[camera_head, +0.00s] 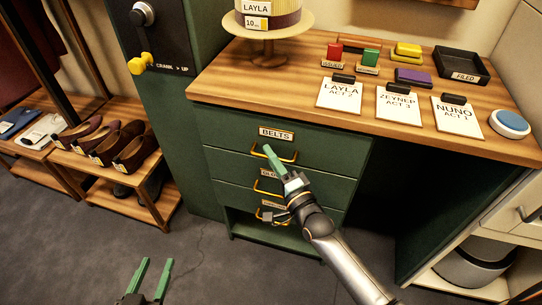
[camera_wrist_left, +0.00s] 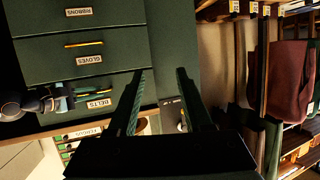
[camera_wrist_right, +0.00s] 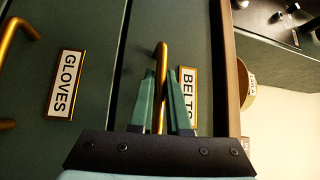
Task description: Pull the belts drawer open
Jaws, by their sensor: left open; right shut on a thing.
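The belts drawer (camera_head: 235,138) is the top drawer of the green cabinet, marked by a BELTS label (camera_head: 276,134). It looks closed, its front in line with the drawers below. My right gripper (camera_head: 273,156) is at its brass handle (camera_head: 289,156). In the right wrist view the fingers are shut on the handle (camera_wrist_right: 161,58), one on each side, beside the partly hidden BELTS label (camera_wrist_right: 186,90). My left gripper (camera_head: 150,279) is open and empty, low at the front left, away from the cabinet. It also shows open in the left wrist view (camera_wrist_left: 160,85).
Below are the gloves drawer (camera_head: 230,168) and a third drawer (camera_head: 232,197). The wooden counter (camera_head: 300,100) above holds cards, stamps, a tray (camera_head: 462,64) and a cake stand (camera_head: 266,38). A shoe rack (camera_head: 146,190) stands left. The floor before the cabinet is clear.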

